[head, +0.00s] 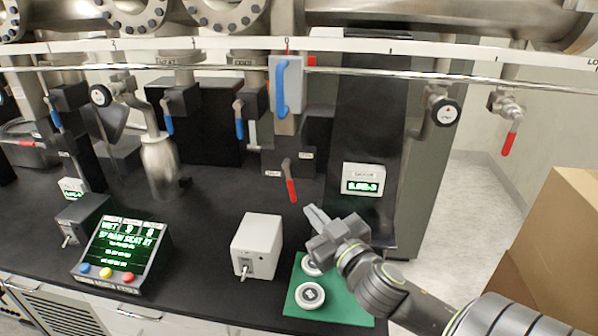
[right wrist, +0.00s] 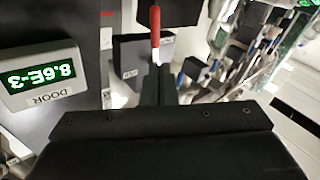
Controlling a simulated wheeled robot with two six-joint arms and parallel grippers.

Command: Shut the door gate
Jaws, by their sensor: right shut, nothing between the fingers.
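A lever with a red grip (head: 291,190) hangs on a dark valve block (head: 312,130) at the middle of the bench. It tilts down and to the right, with a small label plate on each side. The red grip also shows in the right wrist view (right wrist: 155,25), just beyond the fingertips. My right gripper (head: 314,214) is shut and empty, a little below and right of the red grip. Its closed fingers (right wrist: 159,82) show in the right wrist view, apart from the grip. The door readout (head: 362,182) stands to the right and shows 8.6E-3. My left gripper is not in view.
A blue handle (head: 282,88) sits on a grey plate above the lever. A white switch box (head: 257,246) and a green mat (head: 330,306) with round pieces lie near the front edge. A display console (head: 122,250) stands left. A cardboard box (head: 550,250) is at right.

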